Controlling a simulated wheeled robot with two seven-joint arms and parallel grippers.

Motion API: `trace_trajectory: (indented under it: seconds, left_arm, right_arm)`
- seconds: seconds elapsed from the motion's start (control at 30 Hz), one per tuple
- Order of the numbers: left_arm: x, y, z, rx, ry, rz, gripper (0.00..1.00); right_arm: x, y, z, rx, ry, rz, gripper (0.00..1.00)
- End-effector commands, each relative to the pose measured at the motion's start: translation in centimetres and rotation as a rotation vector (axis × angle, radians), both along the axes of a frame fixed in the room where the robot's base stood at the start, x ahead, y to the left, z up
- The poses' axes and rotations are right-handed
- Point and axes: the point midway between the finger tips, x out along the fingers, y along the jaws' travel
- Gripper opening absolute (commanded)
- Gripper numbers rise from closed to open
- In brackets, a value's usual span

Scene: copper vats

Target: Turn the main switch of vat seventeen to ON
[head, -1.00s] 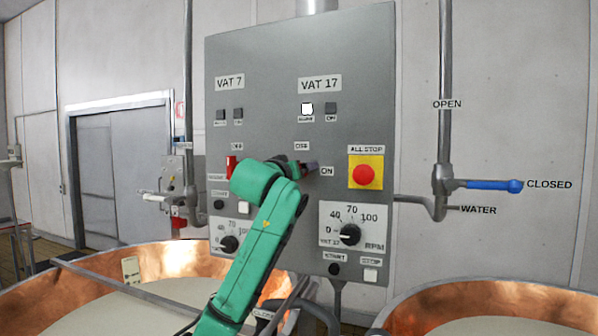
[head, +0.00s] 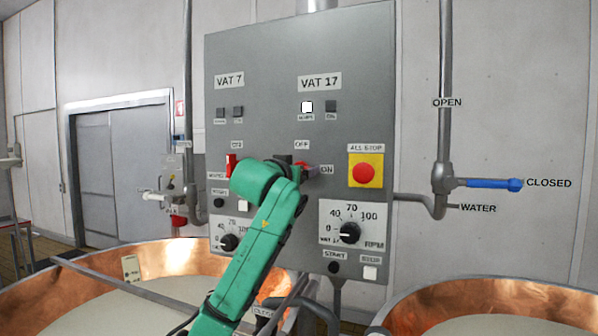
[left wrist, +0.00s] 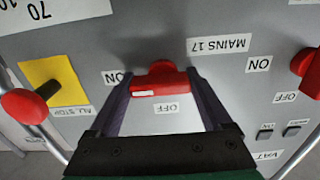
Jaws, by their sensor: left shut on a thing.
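The red main switch of vat seventeen (left wrist: 158,80) sits on the grey panel, between the fingers of my left gripper (left wrist: 160,98). In the left wrist view, which is upside down, its handle lies level across the gap and a white mark shows near its left end, on the side of the ON label (left wrist: 115,77). The OFF label (left wrist: 167,108) is apart from that end. In the head view the gripper (head: 308,170) is at the switch, left of the ON label (head: 327,169); my green wrist partly hides it. My right gripper is not in view.
The yellow-backed red ALL STOP button (head: 365,172) is close on the right. Vat seven's red switch (head: 231,163) stands upright on the left. A speed knob (head: 350,234) is below. The left lamp under VAT 17 (head: 307,107) glows white. Copper vats (head: 480,305) stand below.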

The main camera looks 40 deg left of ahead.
Motion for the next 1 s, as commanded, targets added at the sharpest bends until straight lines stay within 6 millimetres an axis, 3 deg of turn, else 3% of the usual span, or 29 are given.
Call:
trace_trajectory:
  seconds: [0.1,0.13,0.17,0.4,0.53,0.8,1.0]
  left_arm:
    - [0.2,0.0,-0.5,0.000,0.012,0.000,0.27]
    - [0.2,0.0,-0.5,0.000,0.012,0.000,0.86]
    - [0.2,0.0,-0.4,0.000,0.012,0.000,0.98]
    - [0.0,0.0,-0.2,0.000,0.004,0.000,1.00]
    - [-1.1,-0.4,-0.4,0.001,0.000,0.000,1.00]
    - [-8.2,-2.9,-0.8,0.003,-0.002,-0.001,1.00]
    - [-12.6,-4.4,-0.5,0.001,0.003,-0.001,1.00]
  right_arm:
    - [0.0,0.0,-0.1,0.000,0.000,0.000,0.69]
    - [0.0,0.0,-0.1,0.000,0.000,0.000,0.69]
    - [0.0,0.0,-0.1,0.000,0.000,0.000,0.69]
    - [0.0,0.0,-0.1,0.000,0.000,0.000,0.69]
    - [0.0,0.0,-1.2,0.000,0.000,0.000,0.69]
    - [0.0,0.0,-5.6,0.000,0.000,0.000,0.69]
    - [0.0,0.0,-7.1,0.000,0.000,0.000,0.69]
